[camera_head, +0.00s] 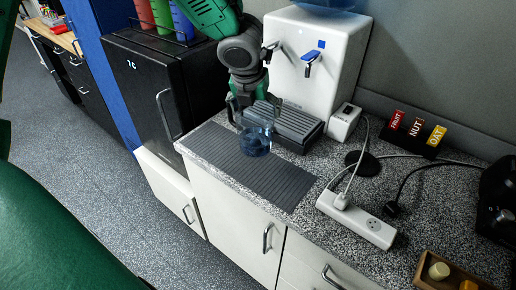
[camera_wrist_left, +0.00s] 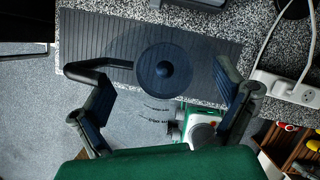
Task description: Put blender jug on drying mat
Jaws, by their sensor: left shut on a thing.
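The blender jug (camera_head: 256,142) is clear with a dark blue base. My left gripper (camera_head: 252,112) comes down from above and is shut on the jug's sides. In the left wrist view the jug (camera_wrist_left: 163,70) sits between the two spread fingers (camera_wrist_left: 165,105), with its round dark base facing away from the camera. The drying mat (camera_head: 272,183) is dark grey and ribbed, lying along the counter's front edge. It shows behind the jug in the wrist view (camera_wrist_left: 95,40). The jug overlaps the mat in the head view; whether it touches cannot be told. My right gripper is not in view.
A white water dispenser (camera_head: 315,60) with a drip tray (camera_head: 292,122) stands behind the mat. A black fridge (camera_head: 150,85) is to the left. A power strip (camera_head: 355,220) with cables, a black round pad (camera_head: 362,163) and snack labels (camera_head: 415,128) are to the right.

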